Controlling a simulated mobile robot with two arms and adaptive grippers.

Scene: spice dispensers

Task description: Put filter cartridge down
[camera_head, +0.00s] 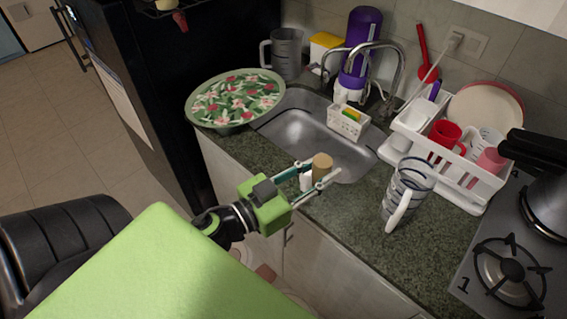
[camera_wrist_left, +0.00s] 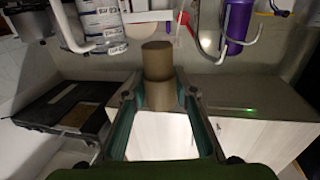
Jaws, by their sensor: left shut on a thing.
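The filter cartridge (camera_head: 322,162) is a small cylinder with a brown upper part, seen at the front of the counter near the sink. My left gripper (camera_head: 319,172) reaches in from the left and is shut on it, with one finger on each side. In the left wrist view the brown cartridge (camera_wrist_left: 157,62) stands between the fingertips of my left gripper (camera_wrist_left: 160,92). I cannot tell whether its base touches the counter. My right gripper is not in view.
The granite counter (camera_head: 345,230) has free room in front of the sink (camera_head: 305,135). A striped glass mug (camera_head: 408,187) stands to the right, before a white dish rack (camera_head: 465,185). A floral tray (camera_head: 235,98) lies at left. The stove (camera_head: 510,260) is at far right.

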